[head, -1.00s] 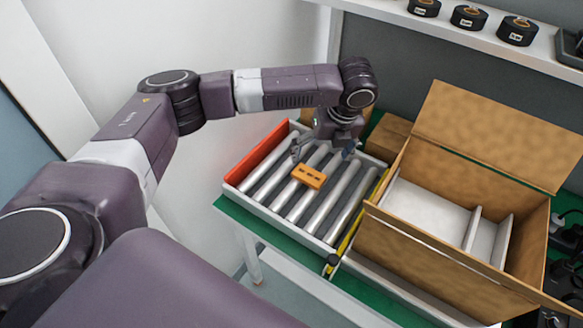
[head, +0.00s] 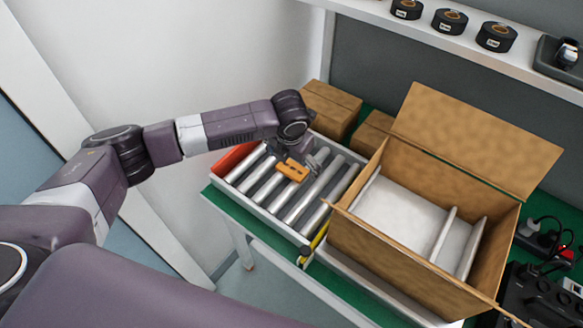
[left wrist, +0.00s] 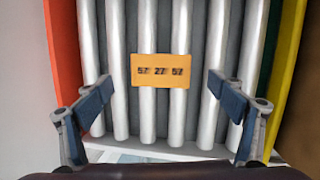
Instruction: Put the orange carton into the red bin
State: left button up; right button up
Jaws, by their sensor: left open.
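The orange carton (head: 292,169) lies flat on the silver rollers of a white-edged tray. In the left wrist view the carton (left wrist: 160,70) shows dark printed digits on top. My left gripper (head: 295,157) is just over the carton in the head view. In the left wrist view the left gripper (left wrist: 160,84) is open, one finger on each side of the carton with a gap to both. A red-orange panel (head: 232,158) runs along the rollers' left side; I cannot tell whether it belongs to a bin. No separate red bin shows. My right gripper is out of view.
An open cardboard box (head: 375,250) with white dividers stands right of the rollers. Closed brown boxes (head: 330,105) are behind. A yellow strip (head: 314,242) edges the rollers. Black tape rolls (head: 450,22) sit on a shelf above. Power sockets (head: 540,300) are at the right.

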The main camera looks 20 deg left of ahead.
aim_at(292, 170)
pick_arm(q)
jog(key=shift+x, duration=1.5)
jog(key=shift+c, duration=0.4)
jog(key=c, duration=0.9)
jog(key=shift+r, duration=0.1)
